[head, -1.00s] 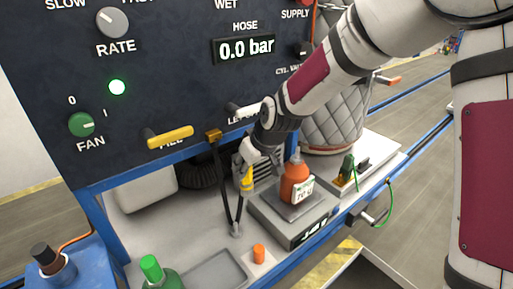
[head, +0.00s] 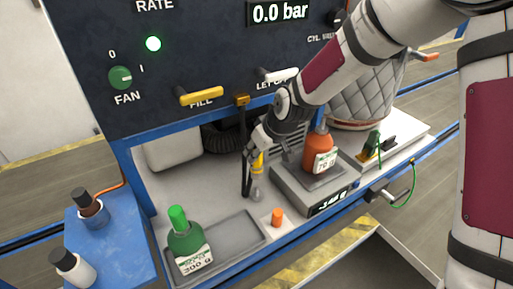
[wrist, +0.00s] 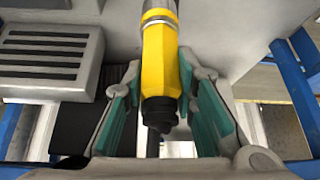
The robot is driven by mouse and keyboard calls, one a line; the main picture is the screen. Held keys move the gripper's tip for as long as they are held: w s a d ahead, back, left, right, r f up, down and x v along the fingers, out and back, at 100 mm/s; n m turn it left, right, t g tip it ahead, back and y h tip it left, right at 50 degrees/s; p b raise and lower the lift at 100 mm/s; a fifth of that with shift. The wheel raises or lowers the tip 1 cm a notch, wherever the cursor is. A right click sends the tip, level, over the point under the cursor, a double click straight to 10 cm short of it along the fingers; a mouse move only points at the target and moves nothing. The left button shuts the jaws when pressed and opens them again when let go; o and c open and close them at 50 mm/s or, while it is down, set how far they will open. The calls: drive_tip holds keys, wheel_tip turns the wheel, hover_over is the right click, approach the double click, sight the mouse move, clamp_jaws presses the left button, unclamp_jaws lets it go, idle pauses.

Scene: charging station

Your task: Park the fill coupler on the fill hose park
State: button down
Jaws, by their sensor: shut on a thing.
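The yellow fill coupler (head: 257,163) is upright in my gripper (head: 250,152), in front of the panel's lower edge. In the wrist view the coupler (wrist: 160,62) lies between the teal-padded fingers (wrist: 162,112), with a grey metal section at one end and a black end at the other. A small grey fitting (head: 256,193) stands on the deck just below the coupler; it looks like the fill hose park. I cannot tell whether the two touch. A black hose (head: 244,150) hangs beside the coupler from a brown bracket (head: 242,99).
An orange-red bottle (head: 319,152) stands on a scale (head: 290,196) close to the right. A small orange cap (head: 277,217), a grey tray (head: 243,232) and a green bottle (head: 186,240) are in front. The yellow FILL handle (head: 201,96) juts out above.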

sight(257, 174)
drive_tip(key=shift+f+b, duration=0.85)
drive_tip(key=shift+f, duration=1.2)
drive_tip(key=shift+f+b, duration=1.4)
drive_tip(key=shift+f, duration=1.3)
drive_tip(key=c, duration=1.2)
unclamp_jaws()
drive_tip(key=v, duration=1.2)
